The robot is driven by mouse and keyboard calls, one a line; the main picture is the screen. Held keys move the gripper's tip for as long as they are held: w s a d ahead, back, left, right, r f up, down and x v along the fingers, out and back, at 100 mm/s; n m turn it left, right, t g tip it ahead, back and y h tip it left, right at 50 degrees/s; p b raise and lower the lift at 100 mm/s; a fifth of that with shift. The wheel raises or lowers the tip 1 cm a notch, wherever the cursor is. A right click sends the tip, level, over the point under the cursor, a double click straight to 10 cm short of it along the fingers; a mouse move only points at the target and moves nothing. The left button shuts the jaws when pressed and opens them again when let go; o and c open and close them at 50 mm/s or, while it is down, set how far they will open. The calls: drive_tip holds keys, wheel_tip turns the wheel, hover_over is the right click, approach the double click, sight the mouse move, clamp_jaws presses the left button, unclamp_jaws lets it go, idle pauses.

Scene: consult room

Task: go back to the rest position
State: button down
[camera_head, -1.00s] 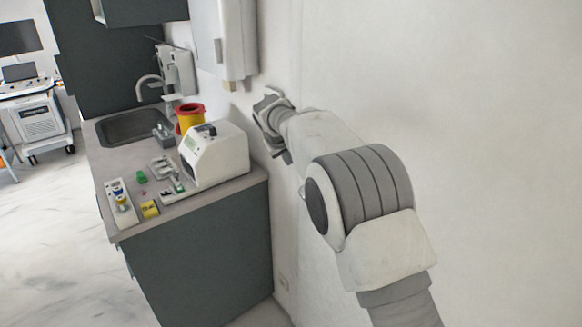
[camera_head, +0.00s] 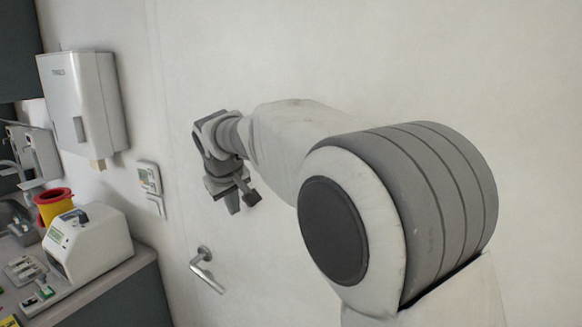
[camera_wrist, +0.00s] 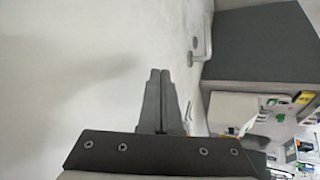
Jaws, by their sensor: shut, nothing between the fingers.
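My gripper (camera_head: 240,203) hangs at the end of my arm in front of a pale wall in the head view, apart from everything else. Its fingers point downward there. In the wrist view the two fingers (camera_wrist: 158,78) lie side by side, closed, with nothing between them. My arm reaches across the middle and right of the head view.
A door handle (camera_head: 205,270) is on the pale wall below my gripper; it also shows in the wrist view (camera_wrist: 200,42). At left stand a counter (camera_head: 108,291), a white device (camera_head: 92,245), a yellow and red container (camera_head: 55,205) and a wall dispenser (camera_head: 88,105).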

drive_tip(key=s+d+r+m, duration=0.35)
drive_tip(key=s+d, duration=1.05)
drive_tip(key=d, duration=0.5)
drive_tip(key=s+d+f+m, duration=0.2)
drive_tip(key=s+d+f, duration=0.1)
drive_tip(key=s, duration=0.6)
drive_tip(key=s+d+f+m, duration=0.2)
drive_tip(key=s+d+f, duration=0.2)
drive_tip(key=s, duration=0.5)
drive_tip(key=shift+d+f+g+h, duration=0.3)
drive_tip(key=shift+d+g, duration=0.1)
drive_tip(key=shift+d, duration=0.15)
drive_tip(key=shift+a, duration=0.2)
